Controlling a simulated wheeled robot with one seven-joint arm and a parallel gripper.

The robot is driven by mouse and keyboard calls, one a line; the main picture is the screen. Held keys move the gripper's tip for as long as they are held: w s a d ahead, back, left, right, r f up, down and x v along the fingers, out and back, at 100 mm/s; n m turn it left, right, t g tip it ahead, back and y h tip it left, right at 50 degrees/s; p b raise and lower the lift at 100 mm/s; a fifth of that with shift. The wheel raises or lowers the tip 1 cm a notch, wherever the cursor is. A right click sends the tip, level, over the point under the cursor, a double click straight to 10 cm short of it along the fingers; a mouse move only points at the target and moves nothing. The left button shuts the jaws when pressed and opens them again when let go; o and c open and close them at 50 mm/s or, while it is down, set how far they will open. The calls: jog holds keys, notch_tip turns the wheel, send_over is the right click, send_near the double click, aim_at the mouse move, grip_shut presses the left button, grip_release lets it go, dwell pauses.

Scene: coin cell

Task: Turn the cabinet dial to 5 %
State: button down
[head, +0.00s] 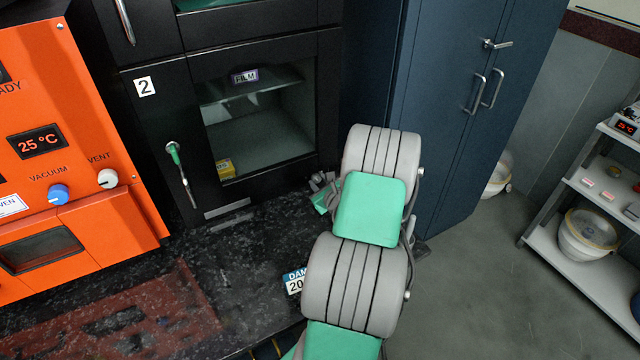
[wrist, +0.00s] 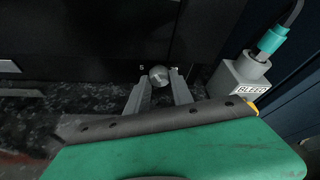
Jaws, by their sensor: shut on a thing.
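The dial (wrist: 159,75) is a small round grey metal knob low on the black cabinet front in the wrist view. A small mark like a 5 shows at its upper left; another mark at its right is too small to read. My gripper (wrist: 158,86) has one finger on each side of the dial and is shut on it. In the head view my gripper (head: 322,183) is at the lower right of the black cabinet (head: 160,120), mostly behind my arm, and the dial is hidden there.
A grey block labelled BLEED (wrist: 240,80) with a green connector stands close right of my gripper in the wrist view. A cabinet handle (head: 180,170) hangs at left. An orange oven (head: 95,215) and blue lockers (head: 450,90) flank the cabinet.

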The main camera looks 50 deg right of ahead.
jog(key=n+h+b, duration=0.2)
jog(key=n, duration=0.1)
jog(key=shift+a+f+n+b, duration=0.1)
jog(key=shift+f+n+b, duration=0.05)
jog(key=shift+n+b, duration=0.2)
jog(key=shift+h, duration=0.3)
dwell(0.3)
jog(key=c, duration=1.1)
grip_release()
